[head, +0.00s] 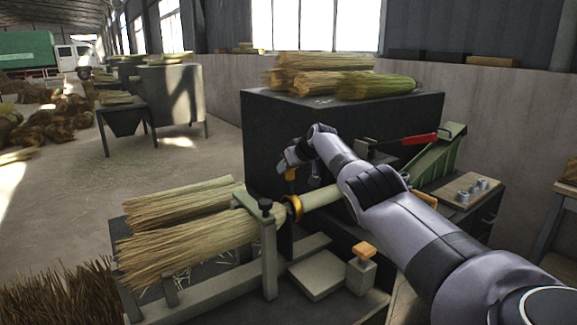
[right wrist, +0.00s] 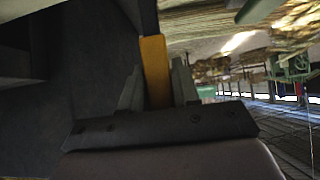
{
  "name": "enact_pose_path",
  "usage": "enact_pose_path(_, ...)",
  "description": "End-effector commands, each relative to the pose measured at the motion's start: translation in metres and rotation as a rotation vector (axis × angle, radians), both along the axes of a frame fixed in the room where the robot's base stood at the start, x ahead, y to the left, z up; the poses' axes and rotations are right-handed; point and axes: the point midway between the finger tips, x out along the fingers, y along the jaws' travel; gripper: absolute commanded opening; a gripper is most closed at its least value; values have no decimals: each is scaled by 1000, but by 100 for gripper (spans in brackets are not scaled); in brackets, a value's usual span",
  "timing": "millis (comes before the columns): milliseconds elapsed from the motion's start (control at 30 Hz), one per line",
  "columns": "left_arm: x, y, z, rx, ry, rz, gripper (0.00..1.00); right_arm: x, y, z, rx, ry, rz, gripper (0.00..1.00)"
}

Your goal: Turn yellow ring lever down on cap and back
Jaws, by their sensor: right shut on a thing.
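A yellow ring (head: 293,208) sits around the pale round shaft (head: 322,197), at the end of the straw bundle. Its yellow lever (head: 291,174) stands up from the ring, below my right gripper. In the right wrist view the lever (right wrist: 155,70) runs up between both fingers. My right gripper (head: 289,168) is shut on the lever; its fingers also show in the right wrist view (right wrist: 158,82). I cannot make out a separate cap. My left gripper is not in view.
A straw bundle (head: 185,243) lies along the bench beside a grey upright post (head: 268,250) with a black knob. A wooden-topped block (head: 362,270) stands at the front. A red-handled lever (head: 419,139) and a dark box (head: 265,120) carrying straw stand behind.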

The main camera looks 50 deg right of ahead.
Motion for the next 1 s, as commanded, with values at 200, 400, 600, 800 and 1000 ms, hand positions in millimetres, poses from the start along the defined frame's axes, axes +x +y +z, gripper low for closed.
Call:
enact_pose_path(200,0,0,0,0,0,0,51,0,1,-1,0,5,2,0)
enact_pose_path(400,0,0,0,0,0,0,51,0,1,-1,0,4,2,33)
enact_pose_path(600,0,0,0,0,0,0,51,0,1,0,-1,2,1,51)
enact_pose_path(800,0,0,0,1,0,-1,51,0,0,0,-1,1,1,51)
enact_pose_path(1000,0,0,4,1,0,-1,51,-3,-1,4,-1,0,-1,51)
